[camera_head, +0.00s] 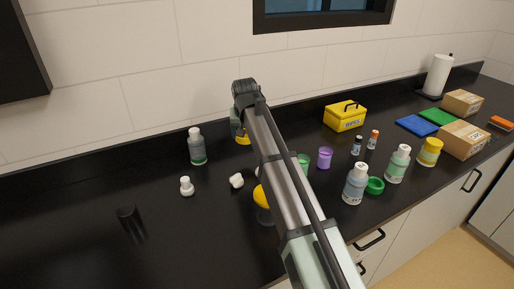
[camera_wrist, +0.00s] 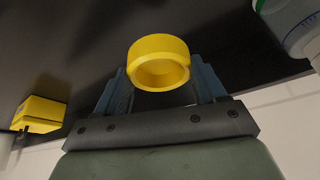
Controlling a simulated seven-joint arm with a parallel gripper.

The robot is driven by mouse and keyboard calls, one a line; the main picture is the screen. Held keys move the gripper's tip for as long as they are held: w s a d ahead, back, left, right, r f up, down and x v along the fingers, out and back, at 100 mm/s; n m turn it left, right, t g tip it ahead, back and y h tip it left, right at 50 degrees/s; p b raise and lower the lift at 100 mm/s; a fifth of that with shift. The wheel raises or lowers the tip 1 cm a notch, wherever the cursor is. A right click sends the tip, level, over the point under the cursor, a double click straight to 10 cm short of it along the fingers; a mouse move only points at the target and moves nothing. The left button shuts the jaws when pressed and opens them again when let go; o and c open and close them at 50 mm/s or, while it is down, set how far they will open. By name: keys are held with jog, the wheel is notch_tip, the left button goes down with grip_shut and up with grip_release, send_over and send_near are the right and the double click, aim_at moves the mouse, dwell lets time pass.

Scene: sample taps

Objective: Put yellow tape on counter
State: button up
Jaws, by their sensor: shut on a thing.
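The yellow tape (camera_wrist: 158,50) is a short, thick ring, held between the two blue-grey fingers of my gripper (camera_wrist: 160,82) in the wrist view. In the head view, a bit of the yellow tape (camera_head: 243,141) shows below my gripper (camera_head: 239,130), near the back of the black counter (camera_head: 90,190). The arm hides most of the grip there. The tape is over the counter; I cannot tell whether it touches the surface.
A white bottle with a green band (camera_head: 197,146) stands left of my gripper. A yellow toolbox (camera_head: 345,116), a purple cup (camera_head: 325,158) and several bottles stand right. A yellow-topped item (camera_head: 261,196) is partly behind my arm.

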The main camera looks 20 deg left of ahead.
aim_at(246, 140)
jog(key=shift+f, duration=4.1)
jog(key=shift+f, duration=0.1)
jog(key=o, duration=1.2)
jog(key=shift+o, duration=0.2)
jog(key=v, duration=1.2)
